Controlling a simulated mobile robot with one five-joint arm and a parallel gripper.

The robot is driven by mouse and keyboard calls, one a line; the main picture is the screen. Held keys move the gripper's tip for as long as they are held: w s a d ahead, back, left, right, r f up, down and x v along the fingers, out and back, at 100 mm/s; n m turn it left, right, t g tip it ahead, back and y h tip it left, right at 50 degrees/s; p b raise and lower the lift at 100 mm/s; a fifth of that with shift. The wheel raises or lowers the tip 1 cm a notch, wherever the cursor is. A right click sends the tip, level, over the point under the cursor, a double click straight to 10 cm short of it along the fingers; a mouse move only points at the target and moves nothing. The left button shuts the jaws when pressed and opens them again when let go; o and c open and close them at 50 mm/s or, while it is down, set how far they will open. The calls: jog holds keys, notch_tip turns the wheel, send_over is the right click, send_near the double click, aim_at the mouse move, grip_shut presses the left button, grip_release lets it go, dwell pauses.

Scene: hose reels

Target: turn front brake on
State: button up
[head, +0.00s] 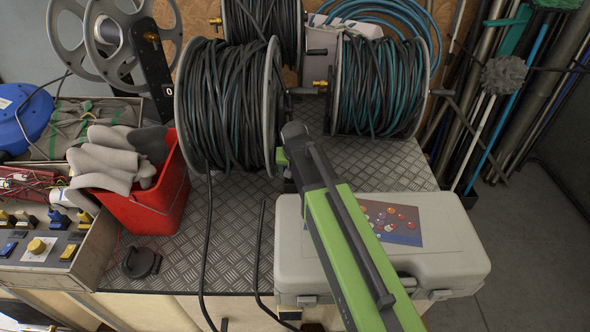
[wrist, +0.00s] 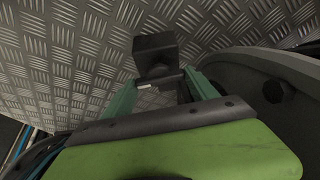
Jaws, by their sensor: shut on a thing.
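The front reel (head: 228,105) stands on the checker-plate bench top, wound with dark hose, its grey flange facing right. My arm reaches over the grey case to the lower right side of this reel. In the head view, my gripper is mostly hidden by my own arm. In the wrist view, my gripper (wrist: 161,78) has its two green fingers on either side of a dark block-like knob (wrist: 155,52) with a small light metal piece below it. The gripper is shut on this knob, which looks like the brake handle. The reel's grey flange (wrist: 240,65) curves close by on the right.
A second reel (head: 380,88) stands behind right, another at the back. A grey case (head: 440,235) lies under my arm. A red bin (head: 160,205) with gloves and a control box (head: 85,255) are left. A loose hose hangs over the bench front.

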dwell(0.4)
jog(key=o, duration=1.4)
jog(key=shift+c, duration=0.2)
jog(key=p+v, duration=1.6)
jog(key=v, duration=0.1)
jog(key=shift+r, duration=0.3)
jog(key=shift+f, duration=0.1)
